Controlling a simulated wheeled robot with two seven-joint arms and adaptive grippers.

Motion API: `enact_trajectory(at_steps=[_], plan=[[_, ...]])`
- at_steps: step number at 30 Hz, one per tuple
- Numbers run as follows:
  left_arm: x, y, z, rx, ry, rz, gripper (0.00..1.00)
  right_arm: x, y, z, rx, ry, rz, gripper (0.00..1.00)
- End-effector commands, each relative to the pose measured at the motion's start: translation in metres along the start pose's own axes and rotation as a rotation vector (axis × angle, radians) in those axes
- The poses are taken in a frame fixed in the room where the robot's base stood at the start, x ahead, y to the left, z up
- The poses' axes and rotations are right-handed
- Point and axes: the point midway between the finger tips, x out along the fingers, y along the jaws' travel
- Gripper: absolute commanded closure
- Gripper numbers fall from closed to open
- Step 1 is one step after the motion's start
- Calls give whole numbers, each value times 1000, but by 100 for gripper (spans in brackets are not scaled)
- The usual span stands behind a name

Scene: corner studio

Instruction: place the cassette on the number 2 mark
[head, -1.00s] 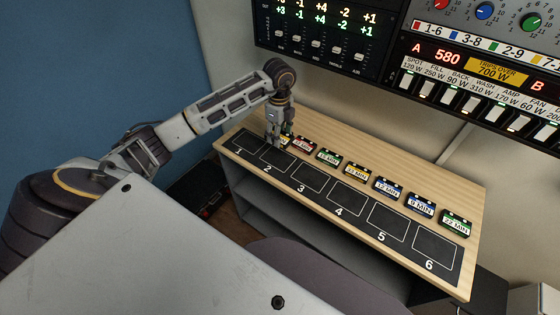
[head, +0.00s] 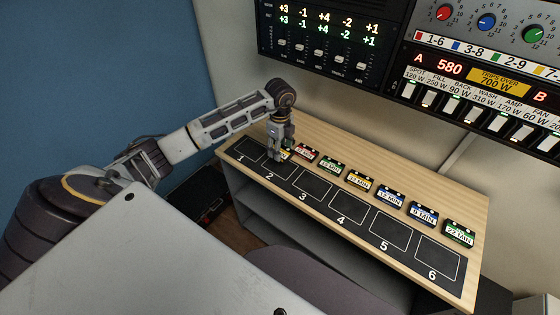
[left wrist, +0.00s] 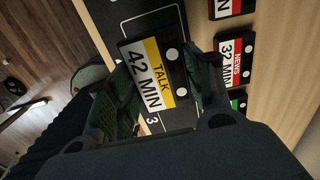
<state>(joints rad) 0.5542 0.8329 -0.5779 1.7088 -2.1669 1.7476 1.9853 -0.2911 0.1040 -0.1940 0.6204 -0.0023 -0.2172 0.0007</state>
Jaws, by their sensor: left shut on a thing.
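My left gripper (head: 282,157) is shut on a dark cassette with a yellow and white label reading TALK, 42 MIN (left wrist: 155,75). The cassette sits between the two fingers in the left wrist view, over the black numbered strip (left wrist: 175,22). In the head view the gripper is by the upper edge of the number 2 mark (head: 276,169) and hides much of the cassette. I cannot tell whether the cassette touches the strip. My right gripper is not in view.
Several other cassettes lie in a row behind the strip, among them a red one (head: 306,152) and a green one (head: 331,165) near the gripper. The marks 3 to 6 are empty. Control panels (head: 335,45) hang above the wooden bench top (head: 400,170).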

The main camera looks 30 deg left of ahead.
Motion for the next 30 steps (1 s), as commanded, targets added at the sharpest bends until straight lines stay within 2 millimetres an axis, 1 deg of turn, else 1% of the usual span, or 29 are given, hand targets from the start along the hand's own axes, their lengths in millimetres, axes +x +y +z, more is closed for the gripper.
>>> enact_trajectory(at_steps=[1, 3, 6, 15, 19, 30], plan=[[6, 0, 0, 0, 1, 3, 73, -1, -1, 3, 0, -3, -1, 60], [12, 0, 0, 0, 1, 1, 73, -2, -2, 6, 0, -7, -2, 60], [16, 0, 0, 1, 0, 0, 73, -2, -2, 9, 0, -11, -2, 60], [17, 0, 0, 0, 0, 0, 73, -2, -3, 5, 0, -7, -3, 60], [22, 0, 0, 0, 0, 1, 73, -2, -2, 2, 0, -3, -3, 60], [62, 0, 0, 0, 1, 0, 73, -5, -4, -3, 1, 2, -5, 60]])
